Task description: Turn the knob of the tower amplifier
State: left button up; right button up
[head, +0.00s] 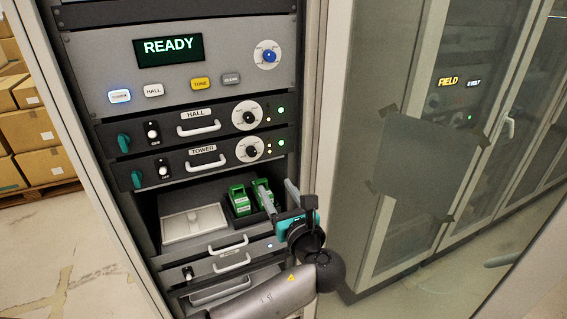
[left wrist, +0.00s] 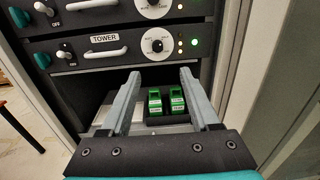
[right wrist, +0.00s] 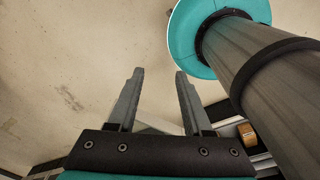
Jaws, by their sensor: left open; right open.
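The tower amplifier (head: 203,156) is the dark rack panel labelled TOWER, below the HALL one. Its knob (head: 250,150) is black on a white round dial at the panel's right; it also shows in the left wrist view (left wrist: 157,46). My left gripper (head: 275,192) is open and empty, below the knob and in front of the open bay; in the left wrist view its fingers (left wrist: 161,75) point at the rack under the TOWER panel. My right gripper (right wrist: 157,72) is open and empty over bare floor; it is not seen in the head view.
Green modules (head: 240,200) stand in the open bay below, beside a pale tray (head: 193,222). The HALL panel (head: 198,126) and a READY display (head: 168,47) are above. A glass-doored cabinet (head: 450,150) stands at the right. Cartons (head: 30,130) are at the left.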

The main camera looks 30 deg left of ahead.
aim_at(253, 153)
pick_arm(q)
jog(key=x, duration=1.3)
jog(key=shift+a, duration=0.4)
jog(key=shift+x, duration=0.95)
pick_arm(e)
jog(key=shift+w+a+r, duration=0.15)
jog(key=shift+w+a, duration=0.2)
jog(key=shift+a, duration=0.15)
pick_arm(q)
jog(key=shift+f, duration=0.1)
grip_shut()
pick_arm(e)
jog(key=shift+s, duration=0.1)
